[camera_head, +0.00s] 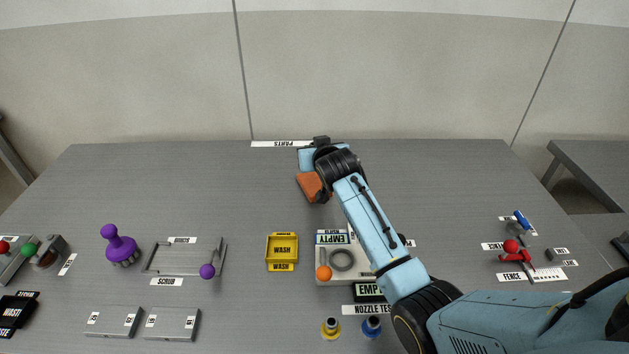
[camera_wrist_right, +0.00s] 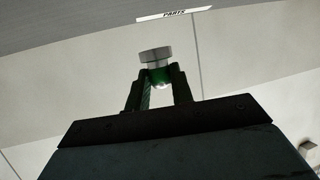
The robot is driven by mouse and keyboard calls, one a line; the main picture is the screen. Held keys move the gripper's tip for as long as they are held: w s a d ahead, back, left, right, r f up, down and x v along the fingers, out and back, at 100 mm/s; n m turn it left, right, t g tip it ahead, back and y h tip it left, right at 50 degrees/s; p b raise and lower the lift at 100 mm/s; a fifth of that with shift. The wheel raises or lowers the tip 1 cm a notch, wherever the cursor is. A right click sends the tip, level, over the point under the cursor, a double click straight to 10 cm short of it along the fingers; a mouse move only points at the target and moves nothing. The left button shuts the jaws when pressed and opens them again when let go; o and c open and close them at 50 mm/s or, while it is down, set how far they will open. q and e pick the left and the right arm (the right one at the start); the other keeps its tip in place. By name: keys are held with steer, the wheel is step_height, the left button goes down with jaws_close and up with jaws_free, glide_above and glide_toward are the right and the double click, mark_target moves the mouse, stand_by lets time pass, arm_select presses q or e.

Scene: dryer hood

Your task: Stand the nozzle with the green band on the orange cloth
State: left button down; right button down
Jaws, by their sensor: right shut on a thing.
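The orange cloth (camera_head: 308,187) lies on the grey table at the back middle, partly covered by my right wrist and hand in the head view. My right gripper (camera_wrist_right: 163,88) is shut on the nozzle with the green band (camera_wrist_right: 156,58). In the right wrist view, the nozzle's wide grey end sticks out past the fingertips, and the green band sits at and between them. The table lies at the top of that view, on the grey end's side. The nozzle is hidden in the head view; I cannot tell whether it touches the cloth. My left gripper is not in view.
A nozzle test unit with an orange ball (camera_head: 324,273) stands in front of the cloth, beside a yellow wash bin (camera_head: 282,251). A yellow nozzle (camera_head: 330,328) and a blue nozzle (camera_head: 371,326) stand at the front. The table left of the cloth is clear.

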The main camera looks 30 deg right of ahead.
mark_target(315, 185)
step_height(315, 185, down, 3)
steer(key=shift+f+b, duration=0.15)
steer(key=shift+b, duration=0.15)
steer(key=shift+f, duration=0.6)
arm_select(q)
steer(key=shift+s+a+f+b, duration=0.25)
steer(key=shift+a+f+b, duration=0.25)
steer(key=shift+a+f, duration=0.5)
arm_select(e)
steer(key=shift+f, duration=1.6)
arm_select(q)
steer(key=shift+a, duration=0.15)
arm_select(e)
steer(key=shift+a+f, duration=0.1)
steer(key=c, duration=1.2)
jaws_free()
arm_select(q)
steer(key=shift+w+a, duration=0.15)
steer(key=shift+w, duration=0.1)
